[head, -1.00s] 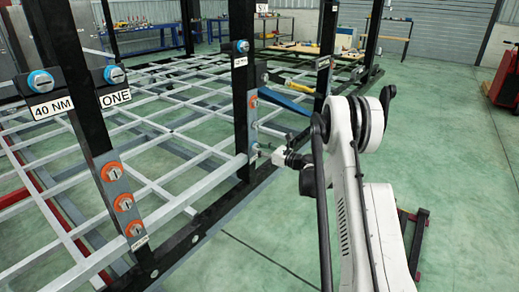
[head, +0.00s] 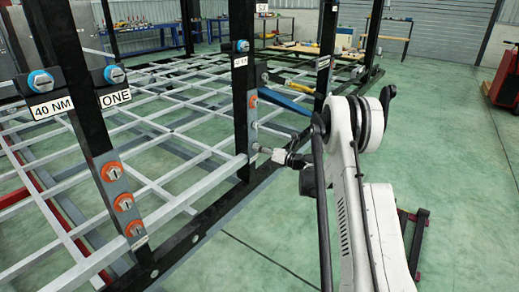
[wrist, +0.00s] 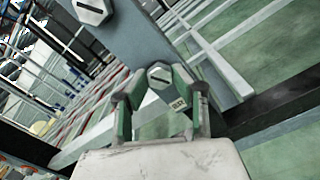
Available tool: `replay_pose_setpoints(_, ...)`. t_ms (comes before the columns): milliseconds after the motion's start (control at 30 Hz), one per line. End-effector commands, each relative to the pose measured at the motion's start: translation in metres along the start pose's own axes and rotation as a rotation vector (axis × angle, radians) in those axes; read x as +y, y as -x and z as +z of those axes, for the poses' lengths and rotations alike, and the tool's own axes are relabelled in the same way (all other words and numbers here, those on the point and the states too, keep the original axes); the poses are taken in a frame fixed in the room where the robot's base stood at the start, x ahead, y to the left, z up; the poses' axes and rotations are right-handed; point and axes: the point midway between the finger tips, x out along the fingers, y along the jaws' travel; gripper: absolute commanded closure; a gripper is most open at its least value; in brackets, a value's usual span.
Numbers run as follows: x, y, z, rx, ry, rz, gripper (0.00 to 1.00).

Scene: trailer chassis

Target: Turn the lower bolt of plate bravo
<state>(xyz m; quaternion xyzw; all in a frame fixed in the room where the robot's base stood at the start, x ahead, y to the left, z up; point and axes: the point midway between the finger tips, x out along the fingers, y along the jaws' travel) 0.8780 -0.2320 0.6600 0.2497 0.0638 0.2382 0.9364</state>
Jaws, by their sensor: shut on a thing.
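A grey plate (head: 253,115) is fixed to the middle black post, with orange-rimmed bolts down it. My gripper (head: 259,148) is at its lower end, coming from the right, and hides much of the lowest bolt. In the wrist view, the lower bolt (wrist: 160,76), a pale head with a dark slot line, shows between the fingers of my gripper (wrist: 160,100). The fingers are shut on it. A small label (wrist: 178,103) sits just below this bolt; its text is too small to read surely. A higher bolt (wrist: 92,10) shows on the same plate.
The nearer post carries another plate with orange-rimmed bolts (head: 123,202) and signs "40 NM" (head: 53,107) and "ONE" (head: 115,98). A pale rail lattice (head: 150,130) lies behind the posts.

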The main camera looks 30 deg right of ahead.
Motion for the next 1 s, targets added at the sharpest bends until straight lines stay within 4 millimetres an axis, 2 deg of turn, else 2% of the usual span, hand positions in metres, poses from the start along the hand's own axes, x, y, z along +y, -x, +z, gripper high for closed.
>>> replay_pose_setpoints(367, -0.001, 0.002, 0.0, -0.001, -0.002, -0.002, 1.0)
replay_pose_setpoints(400, -0.001, 0.002, 0.0, -0.001, -0.002, -0.002, 0.71)
replay_pose_setpoints(500, -0.001, 0.002, 0.0, -0.001, -0.002, -0.002, 0.57)
replay_pose_setpoints(800, -0.001, 0.003, 0.0, -0.001, -0.002, -0.001, 0.57)
replay_pose_setpoints(1000, -0.001, 0.025, 0.001, -0.001, -0.002, -0.002, 0.57)
